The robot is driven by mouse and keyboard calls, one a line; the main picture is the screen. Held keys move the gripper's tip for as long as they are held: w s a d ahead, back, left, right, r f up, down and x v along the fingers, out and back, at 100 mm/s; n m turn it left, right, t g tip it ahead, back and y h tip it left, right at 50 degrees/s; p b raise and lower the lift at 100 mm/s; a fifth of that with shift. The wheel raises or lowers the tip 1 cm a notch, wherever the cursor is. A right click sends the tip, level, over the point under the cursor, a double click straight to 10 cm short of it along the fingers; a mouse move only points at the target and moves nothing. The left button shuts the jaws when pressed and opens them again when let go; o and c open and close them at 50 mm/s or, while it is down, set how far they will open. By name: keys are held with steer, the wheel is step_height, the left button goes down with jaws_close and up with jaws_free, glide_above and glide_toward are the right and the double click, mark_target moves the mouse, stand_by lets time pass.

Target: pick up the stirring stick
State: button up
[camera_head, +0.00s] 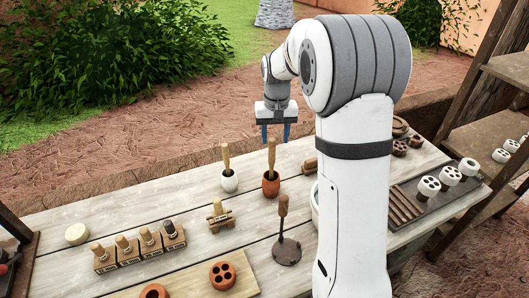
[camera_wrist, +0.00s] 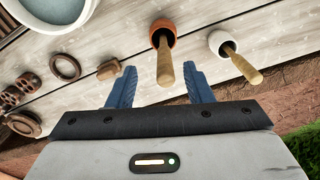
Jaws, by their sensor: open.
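Two wooden sticks stand in small pots on the plank table; I cannot tell which is the stirring stick. One stick (camera_head: 271,154) leans in a terracotta pot (camera_head: 271,186); the other stick (camera_head: 226,157) is in a white pot (camera_head: 229,182). My gripper (camera_head: 276,133) is open and empty, above and behind the terracotta pot, its blue fingers pointing down. In the wrist view, the terracotta pot's stick (camera_wrist: 165,68) shows between the open fingers (camera_wrist: 160,75), apart from them. The white pot's stick (camera_wrist: 243,66) lies to the right of the fingers.
A wooden-handled tool with a dark round base (camera_head: 286,251) stands nearer the front. Handled stamps (camera_head: 140,247) stand in a row at left. A round basin (camera_wrist: 55,12) shows in the wrist view. A dark tray (camera_head: 432,196) with white spools is at right.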

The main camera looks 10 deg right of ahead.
mark_target(272, 152)
steer(key=shift+w+f, duration=0.35)
steer(key=shift+w, duration=0.35)
steer(key=shift+w+f, duration=0.1)
steer(key=shift+f, duration=0.25)
step_height(272, 152, down, 7)
steer(key=shift+w+a+f+p, duration=0.1)
steer(key=shift+w+a+p, duration=0.05)
steer(key=shift+p, duration=1.1)
jaws_close()
